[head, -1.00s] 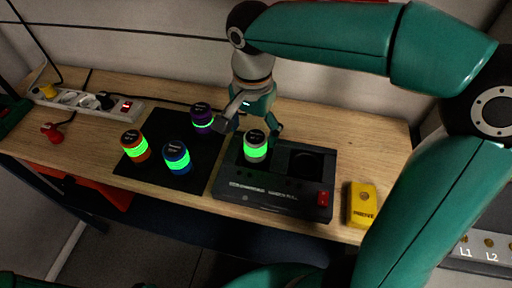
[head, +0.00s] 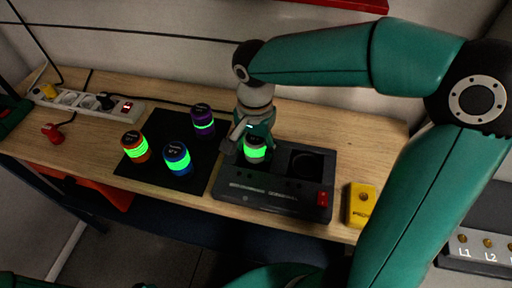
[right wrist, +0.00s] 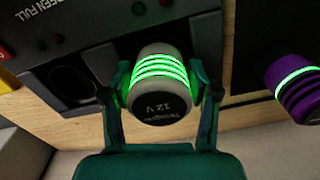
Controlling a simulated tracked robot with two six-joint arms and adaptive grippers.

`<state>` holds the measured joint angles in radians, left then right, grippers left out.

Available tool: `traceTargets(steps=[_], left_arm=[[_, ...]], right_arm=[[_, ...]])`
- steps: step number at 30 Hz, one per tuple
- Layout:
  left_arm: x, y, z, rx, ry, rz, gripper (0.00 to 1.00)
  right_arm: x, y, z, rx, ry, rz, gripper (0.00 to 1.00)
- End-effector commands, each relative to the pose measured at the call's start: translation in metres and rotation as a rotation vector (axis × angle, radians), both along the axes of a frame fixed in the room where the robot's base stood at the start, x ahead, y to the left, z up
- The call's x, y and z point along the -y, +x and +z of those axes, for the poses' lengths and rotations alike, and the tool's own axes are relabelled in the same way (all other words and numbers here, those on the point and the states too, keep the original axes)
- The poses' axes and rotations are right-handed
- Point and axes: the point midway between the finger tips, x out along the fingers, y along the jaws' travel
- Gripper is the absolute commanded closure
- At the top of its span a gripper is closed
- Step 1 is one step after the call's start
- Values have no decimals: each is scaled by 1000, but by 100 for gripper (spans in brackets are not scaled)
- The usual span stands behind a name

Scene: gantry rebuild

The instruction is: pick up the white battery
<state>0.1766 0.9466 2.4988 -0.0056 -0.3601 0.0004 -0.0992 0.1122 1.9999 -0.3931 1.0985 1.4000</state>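The white battery (head: 255,151), with a glowing green band, stands in the left bay of the dark charger (head: 270,199). My right gripper (head: 252,146) is over it from behind. In the right wrist view the battery (right wrist: 158,75) shows its dark "12 V" end, and the right gripper's fingers (right wrist: 162,92) stand on either side of it, very close to its sides. I cannot tell whether they press on it.
Orange (head: 135,146), blue (head: 177,158) and purple (head: 202,119) batteries stand on a black mat (head: 150,174) left of the charger. The charger's right bay (head: 306,163) is empty. A yellow box (head: 361,205) is at the right; a power strip (head: 85,101) lies at the back left.

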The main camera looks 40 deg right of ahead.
Motion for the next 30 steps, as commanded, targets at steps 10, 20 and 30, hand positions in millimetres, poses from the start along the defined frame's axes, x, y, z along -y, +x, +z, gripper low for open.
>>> traceTargets(steps=[10, 20, 30], left_arm=[[0, 0, 0, 0, 0, 0, 100], [0, 0, 0, 0, 0, 0, 100], [0, 0, 2, 0, 0, 0, 100]], right_arm=[[0, 1, 1, 2, 0, 0, 100], [0, 1, 4, 2, 0, 0, 100], [-1, 2, 43, 8, 0, 1, 100]])
